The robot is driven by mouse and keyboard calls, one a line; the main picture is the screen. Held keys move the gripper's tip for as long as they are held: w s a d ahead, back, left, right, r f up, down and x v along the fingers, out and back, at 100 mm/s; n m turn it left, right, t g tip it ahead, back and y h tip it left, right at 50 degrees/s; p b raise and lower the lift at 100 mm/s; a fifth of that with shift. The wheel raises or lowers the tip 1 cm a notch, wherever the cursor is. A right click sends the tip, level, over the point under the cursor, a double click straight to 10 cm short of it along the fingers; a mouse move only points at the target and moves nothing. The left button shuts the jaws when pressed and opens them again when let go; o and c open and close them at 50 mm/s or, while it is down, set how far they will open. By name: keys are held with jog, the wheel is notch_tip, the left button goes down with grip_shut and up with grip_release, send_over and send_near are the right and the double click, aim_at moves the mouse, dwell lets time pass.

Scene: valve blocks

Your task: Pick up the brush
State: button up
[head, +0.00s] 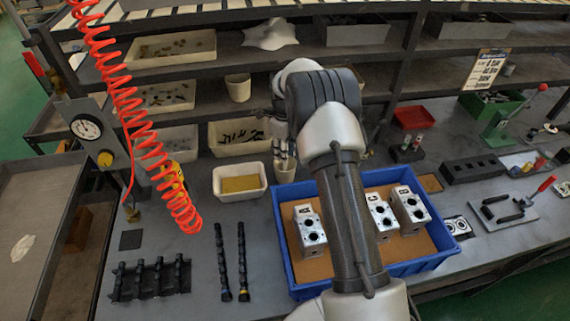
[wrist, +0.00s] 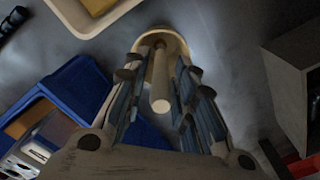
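The brush (wrist: 160,82) shows in the wrist view as a pale round handle pointing up towards the camera. It stands in a beige cup (wrist: 168,35), whose rim shows behind it; its lower end is hidden in the cup. My gripper (wrist: 160,72) is open, with one finger on each side of the handle and a visible gap to each. In the head view my gripper (head: 283,150) is over the cup (head: 286,169), partly hidden by my arm. I cannot make out the brush there.
A blue tray (head: 284,232) with metal valve blocks (head: 381,215) stands in front of the cup. A cream tray (head: 240,192) is to its left. Shelves with bins (head: 237,149) are close behind. A red coiled hose (head: 125,100) hangs at the left.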

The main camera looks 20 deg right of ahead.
notch_tip(320, 180, down, 3)
jog(key=shift+b, duration=0.3)
grip_shut()
